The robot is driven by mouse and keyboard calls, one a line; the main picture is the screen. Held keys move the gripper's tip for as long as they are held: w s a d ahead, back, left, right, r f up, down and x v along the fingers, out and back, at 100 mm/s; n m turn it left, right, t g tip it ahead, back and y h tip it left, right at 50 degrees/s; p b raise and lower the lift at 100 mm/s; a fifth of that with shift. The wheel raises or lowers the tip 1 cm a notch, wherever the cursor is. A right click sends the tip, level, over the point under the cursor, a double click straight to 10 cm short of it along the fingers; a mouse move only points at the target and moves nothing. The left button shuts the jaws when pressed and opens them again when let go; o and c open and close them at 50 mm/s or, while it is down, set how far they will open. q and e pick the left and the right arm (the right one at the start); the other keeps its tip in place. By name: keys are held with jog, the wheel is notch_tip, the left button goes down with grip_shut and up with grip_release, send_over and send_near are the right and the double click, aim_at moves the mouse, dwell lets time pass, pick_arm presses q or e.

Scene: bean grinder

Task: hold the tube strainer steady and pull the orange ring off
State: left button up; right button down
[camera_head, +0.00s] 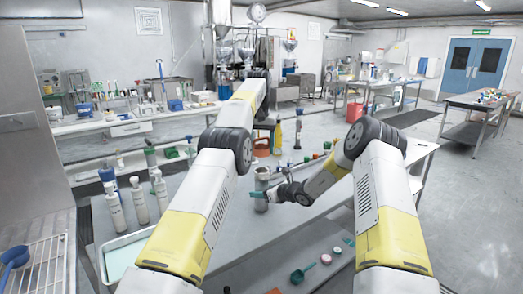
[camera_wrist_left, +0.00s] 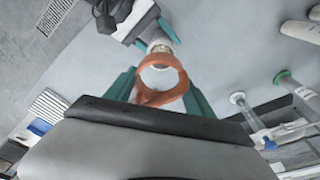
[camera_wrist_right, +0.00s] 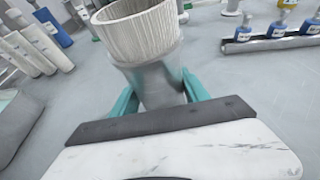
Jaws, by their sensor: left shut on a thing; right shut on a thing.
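The tube strainer, a grey metal tube with a pale ribbed top, stands on the table in the head view (camera_head: 263,178). It fills the middle of the right wrist view (camera_wrist_right: 140,35). My right gripper (camera_wrist_right: 157,92) is shut on its metal body, with a teal finger on each side. The orange ring (camera_wrist_left: 152,96) is between the teal fingers of my left gripper (camera_wrist_left: 162,92), which is shut on it. The strainer also shows beyond the ring in the left wrist view (camera_wrist_left: 160,46), smaller and farther off. The ring looks off the strainer and above it.
White bottles (camera_head: 138,201) stand left of the strainer, with a pale tray (camera_head: 122,257) in front of them. A rack with blue bottles (camera_wrist_right: 270,38) is at the right wrist view's upper right.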

jog(key=shift+c, duration=2.3)
grip_release()
jog(key=shift+d, duration=0.1)
